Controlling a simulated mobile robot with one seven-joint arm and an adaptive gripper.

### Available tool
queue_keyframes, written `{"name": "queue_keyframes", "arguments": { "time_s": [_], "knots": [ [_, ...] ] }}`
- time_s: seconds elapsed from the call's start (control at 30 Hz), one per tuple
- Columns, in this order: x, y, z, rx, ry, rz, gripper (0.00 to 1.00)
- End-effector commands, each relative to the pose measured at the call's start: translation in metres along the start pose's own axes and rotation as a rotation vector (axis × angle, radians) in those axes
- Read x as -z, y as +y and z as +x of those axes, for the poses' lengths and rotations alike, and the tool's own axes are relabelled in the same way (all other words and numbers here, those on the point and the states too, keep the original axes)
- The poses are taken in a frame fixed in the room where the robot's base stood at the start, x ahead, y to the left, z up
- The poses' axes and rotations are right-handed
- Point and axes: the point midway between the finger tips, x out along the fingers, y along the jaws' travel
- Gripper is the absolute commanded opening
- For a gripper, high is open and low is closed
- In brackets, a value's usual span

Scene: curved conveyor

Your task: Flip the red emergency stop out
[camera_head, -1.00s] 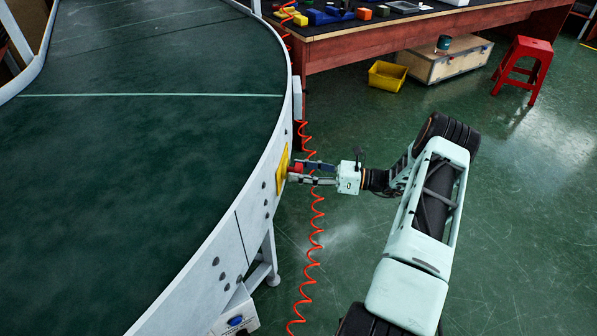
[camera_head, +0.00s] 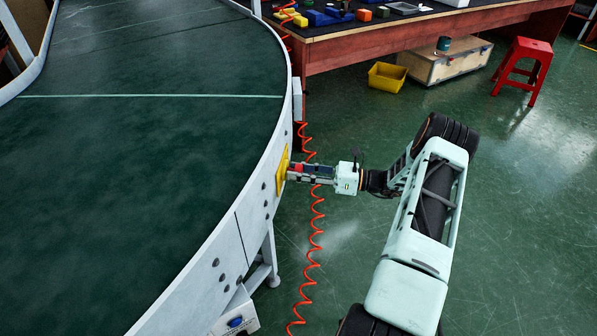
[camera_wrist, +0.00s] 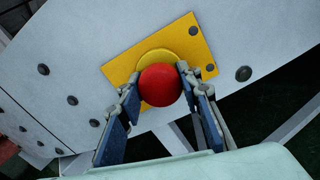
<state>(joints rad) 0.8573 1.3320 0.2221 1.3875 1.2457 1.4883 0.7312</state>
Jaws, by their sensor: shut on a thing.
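The red emergency stop (camera_wrist: 160,86) is a round red button on a yellow plate (camera_wrist: 194,46) fixed to the conveyor's side wall. In the head view the red button (camera_head: 299,168) shows in part between my fingers, and the yellow plate (camera_head: 282,172) is seen nearly edge-on. My gripper (camera_wrist: 158,90) is shut on the red button, with one blue-and-grey finger on each side of it. In the head view my gripper (camera_head: 297,173) reaches in from the right.
The curved conveyor (camera_head: 262,165) with its green belt fills the left. A coiled orange cable (camera_head: 316,225) hangs close to my gripper. A workbench (camera_head: 400,48), a wooden crate (camera_head: 440,66), a yellow bin (camera_head: 387,77) and a red stool (camera_head: 524,70) stand behind. Open floor lies at right.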

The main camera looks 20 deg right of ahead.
Motion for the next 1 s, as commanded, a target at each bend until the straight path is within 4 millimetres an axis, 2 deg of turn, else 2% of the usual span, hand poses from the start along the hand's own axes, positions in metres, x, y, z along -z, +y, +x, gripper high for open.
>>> {"name": "queue_keyframes", "arguments": {
  "time_s": [0.2,0.4,0.43,0.6,0.87,1.0],
  "knots": [
    [0.002,-0.001,-0.019,0.001,0.000,0.000,0.00],
    [0.001,0.000,-0.020,0.001,0.002,0.001,0.00],
    [0.001,0.000,-0.020,0.001,0.002,0.001,0.33],
    [0.001,0.000,-0.019,0.001,0.001,0.001,0.51],
    [0.000,0.000,-0.019,0.001,0.000,0.001,0.51],
    [0.000,-0.001,-0.029,0.002,0.000,0.000,0.51]
  ]
}}
